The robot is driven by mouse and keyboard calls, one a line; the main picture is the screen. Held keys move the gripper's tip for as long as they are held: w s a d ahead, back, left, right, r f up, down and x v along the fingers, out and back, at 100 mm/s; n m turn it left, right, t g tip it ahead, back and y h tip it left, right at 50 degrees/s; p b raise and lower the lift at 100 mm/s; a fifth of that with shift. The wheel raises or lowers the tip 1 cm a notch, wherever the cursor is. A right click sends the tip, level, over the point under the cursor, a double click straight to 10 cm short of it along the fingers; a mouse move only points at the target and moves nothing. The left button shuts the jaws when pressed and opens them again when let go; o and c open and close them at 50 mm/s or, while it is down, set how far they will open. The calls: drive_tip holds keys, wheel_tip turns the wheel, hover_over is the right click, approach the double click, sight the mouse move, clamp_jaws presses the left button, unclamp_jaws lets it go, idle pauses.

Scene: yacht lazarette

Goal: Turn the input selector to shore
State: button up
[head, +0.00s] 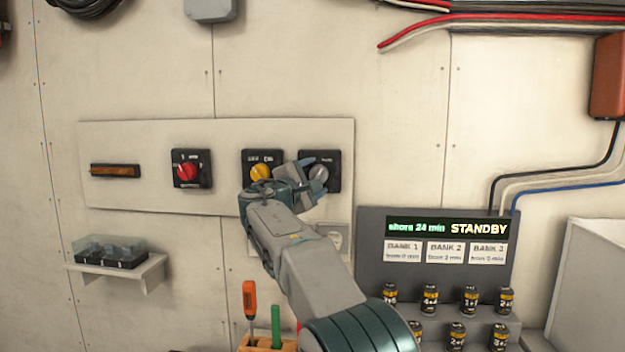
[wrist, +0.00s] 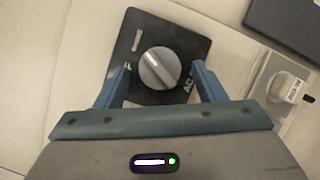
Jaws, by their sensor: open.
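A grey rotary knob on a black plate (head: 326,157) sits at the right end of the pale wall panel. In the wrist view the grey knob (wrist: 158,67) carries a white pointer line slanting to the upper left. Lettering on its plate is partly hidden and not fully readable. My gripper (head: 311,178) is at this knob, with its open fingers on either side of it. In the wrist view a gap shows between each finger and the knob; contact is not visible. A yellow knob (head: 261,172) and a red knob (head: 187,171) are to the left.
A display box (head: 450,228) reads "shore 24 min" and "STANDBY", with several batteries below it. A socket (wrist: 285,85) is right of the knob plate. A small shelf (head: 115,270) holds a clear-lidded box.

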drive_tip(key=b+v, duration=0.4)
drive_tip(key=v, duration=0.9)
drive_tip(key=shift+s+a, duration=0.25)
drive_tip(key=shift+s, duration=0.1)
drive_tip(key=s+d+f+m+g+p, duration=0.1)
drive_tip(key=s+d+f+m+g, duration=0.2)
drive_tip(key=d, duration=0.4)
drive_tip(key=d+f+m+g, duration=0.1)
drive_tip(key=d+f+g, duration=0.1)
drive_tip(key=d+f, duration=0.4)
drive_tip(key=s+d+f+m+g+p, duration=0.1)
drive_tip(key=s+d+f+m+g, duration=0.2)
drive_tip(key=d, duration=0.5)
drive_tip(key=s+d+f+m+g+y, duration=0.2)
drive_tip(key=s+f+m, duration=0.1)
drive_tip(key=s+f, duration=0.3)
drive_tip(key=s+d+f+m+g+y+p, duration=0.1)
drive_tip(key=s+d+f+m+g+y, duration=0.1)
drive_tip(key=s+f, duration=0.5)
drive_tip(key=s+d+f+m+g+y+p, duration=0.1)
drive_tip(key=s+f+m, duration=0.5)
drive_tip(key=s, duration=0.7)
drive_tip(key=d+g+y, duration=0.1)
drive_tip(key=d+y, duration=0.1)
drive_tip(key=shift+d+f+g+y, duration=0.15)
drive_tip(key=shift+f+g+y, duration=0.05)
drive_tip(key=shift+g+y, duration=0.2)
drive_tip(key=shift+s, duration=0.15)
